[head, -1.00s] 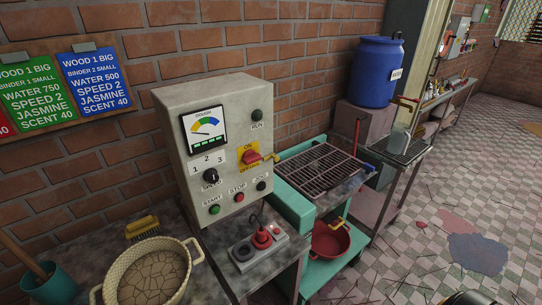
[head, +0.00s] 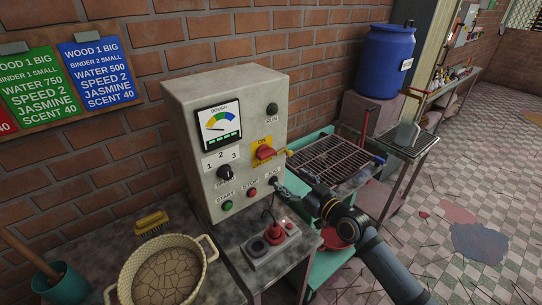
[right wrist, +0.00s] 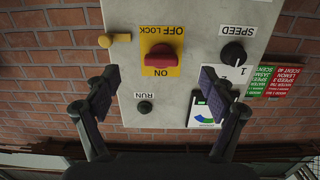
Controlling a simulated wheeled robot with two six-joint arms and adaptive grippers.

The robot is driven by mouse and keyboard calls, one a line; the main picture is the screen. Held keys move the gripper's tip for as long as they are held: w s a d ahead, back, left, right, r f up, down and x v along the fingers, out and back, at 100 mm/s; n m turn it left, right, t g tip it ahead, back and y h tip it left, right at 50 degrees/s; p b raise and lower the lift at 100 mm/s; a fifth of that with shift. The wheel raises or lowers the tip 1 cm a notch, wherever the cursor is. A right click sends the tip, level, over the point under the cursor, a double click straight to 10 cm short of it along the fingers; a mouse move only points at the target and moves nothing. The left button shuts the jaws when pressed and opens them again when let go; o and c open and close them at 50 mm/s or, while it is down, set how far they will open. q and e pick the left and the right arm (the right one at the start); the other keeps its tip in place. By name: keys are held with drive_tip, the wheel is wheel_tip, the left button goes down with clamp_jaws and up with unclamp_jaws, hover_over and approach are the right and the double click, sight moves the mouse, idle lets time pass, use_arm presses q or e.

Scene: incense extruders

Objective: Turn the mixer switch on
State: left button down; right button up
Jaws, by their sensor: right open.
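The mixer control box (head: 182,125) stands on the bench against the brick wall. Its red rotary switch (head: 265,153) sits on a yellow ON / OFF LOCK plate, and it also shows in the right wrist view (right wrist: 161,58). The round RUN lamp (head: 271,107) looks dark; it is below the switch in the right wrist view (right wrist: 144,106). My right gripper (head: 284,188) is in front of the box's lower right side. In the right wrist view my right gripper (right wrist: 160,85) has its fingers spread and empty, with the switch between and beyond them. My left gripper is out of view.
A woven pot (head: 165,277), a brush (head: 151,222) and a power strip with a red plug (head: 272,236) are on the bench. A rack (head: 330,158) and a blue barrel (head: 385,62) stand to the right. A brass tap-like part (right wrist: 106,40) is close to the switch.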

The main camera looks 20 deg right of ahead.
sight(269, 155)
drive_tip(key=shift+t+y, duration=0.3)
drive_tip(key=shift+t, duration=0.1)
drive_tip(key=w+a+r, duration=0.1)
drive_tip(key=w, duration=0.2)
drive_tip(key=w+a+r, duration=0.1)
drive_tip(key=w, duration=0.2)
drive_tip(key=w+a+r+p, duration=0.1)
drive_tip(key=w, duration=0.2)
drive_tip(key=shift+a+r, duration=0.1)
drive_tip(key=shift+a, duration=0.15)
drive_tip(key=shift+w+a, duration=0.15)
drive_tip(key=shift+w, duration=0.45)
drive_tip(key=c, duration=1.1)
